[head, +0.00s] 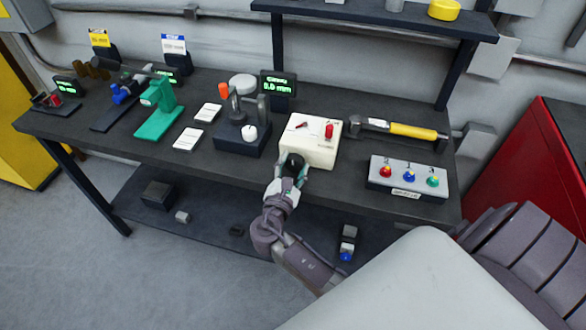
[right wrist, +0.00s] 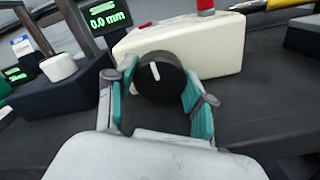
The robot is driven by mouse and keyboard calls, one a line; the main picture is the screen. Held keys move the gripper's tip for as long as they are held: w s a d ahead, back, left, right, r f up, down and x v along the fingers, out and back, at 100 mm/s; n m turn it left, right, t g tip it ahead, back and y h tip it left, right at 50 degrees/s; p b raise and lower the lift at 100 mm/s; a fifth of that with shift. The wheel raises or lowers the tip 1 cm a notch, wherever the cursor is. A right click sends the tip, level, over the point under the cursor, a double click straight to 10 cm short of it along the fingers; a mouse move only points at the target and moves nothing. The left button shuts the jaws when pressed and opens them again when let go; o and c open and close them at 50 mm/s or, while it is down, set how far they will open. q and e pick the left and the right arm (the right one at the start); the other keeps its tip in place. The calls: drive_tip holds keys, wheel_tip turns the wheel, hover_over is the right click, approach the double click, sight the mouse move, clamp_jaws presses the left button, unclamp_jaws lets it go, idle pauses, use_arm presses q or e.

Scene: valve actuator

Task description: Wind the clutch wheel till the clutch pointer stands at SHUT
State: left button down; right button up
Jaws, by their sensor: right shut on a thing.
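The cream actuator box (head: 310,141) stands near the front edge of the bench. A black clutch wheel (right wrist: 160,80) with a white mark is on its front face; the mark points up, tilted slightly left. My right gripper (head: 290,172) is shut on the wheel, with a teal-padded finger on each side of it in the right wrist view (right wrist: 155,95). A small red pointer (head: 302,125) lies on the box top, left of a red upright cylinder (head: 329,131). The lettering by the pointer is too small to read. My left gripper is not in view.
Left of the box stands a dark gauge stand (head: 240,138) with a display (head: 278,84) reading 0.0 mm. A yellow-handled hammer (head: 405,130) lies behind right. A grey button box (head: 408,177) stands to the right. A green press (head: 158,118) is further left.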

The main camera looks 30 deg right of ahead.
drive_tip(key=shift+m, duration=0.3)
drive_tip(key=o, duration=1.2)
drive_tip(key=shift+c, duration=0.2)
